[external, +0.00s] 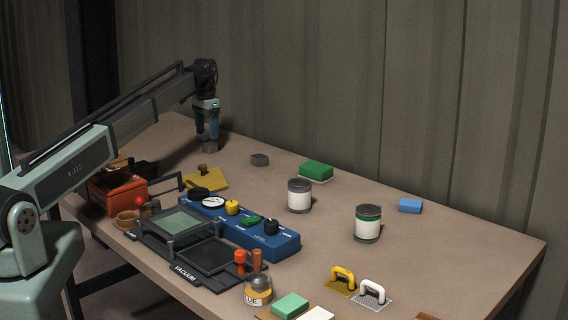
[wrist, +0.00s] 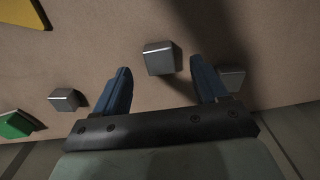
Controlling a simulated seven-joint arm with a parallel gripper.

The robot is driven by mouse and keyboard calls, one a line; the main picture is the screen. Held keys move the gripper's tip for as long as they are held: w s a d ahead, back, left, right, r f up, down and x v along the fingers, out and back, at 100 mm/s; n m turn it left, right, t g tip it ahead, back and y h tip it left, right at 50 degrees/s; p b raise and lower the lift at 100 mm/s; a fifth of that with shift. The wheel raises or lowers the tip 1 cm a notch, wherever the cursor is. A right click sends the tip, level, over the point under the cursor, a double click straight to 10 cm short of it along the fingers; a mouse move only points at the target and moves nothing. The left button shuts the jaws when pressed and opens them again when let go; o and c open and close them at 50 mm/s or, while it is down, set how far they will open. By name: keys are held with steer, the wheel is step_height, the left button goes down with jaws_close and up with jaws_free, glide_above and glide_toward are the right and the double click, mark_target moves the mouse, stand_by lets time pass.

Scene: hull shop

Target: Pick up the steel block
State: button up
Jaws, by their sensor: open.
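My gripper (external: 207,137) points down over the far left part of the table. In the wrist view its two blue fingers (wrist: 160,70) are open and apart, with nothing held. A grey metallic block (wrist: 159,57) lies on the table in line with the gap between the fingertips; it also shows just under my gripper in the external view (external: 210,147). A second grey block (wrist: 232,77) is partly hidden behind the right finger. A third, darker grey block (external: 260,160) sits apart, and shows at left in the wrist view (wrist: 64,99). Which one is steel I cannot tell for sure.
A yellow plate (external: 212,183) with a brown knob lies nearer the camera. A green block (external: 316,169), cans (external: 299,196) and a blue control panel (external: 250,234) stand to the right. A red box (external: 118,194) is at left. A wall runs behind the table.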

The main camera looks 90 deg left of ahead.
mark_target(216, 145)
steer(key=shift+w+f, duration=0.2)
steer(key=shift+f, duration=2.1)
steer(key=shift+c, duration=0.3)
steer(key=c, duration=1.2)
jaws_close()
steer(key=shift+r, duration=0.15)
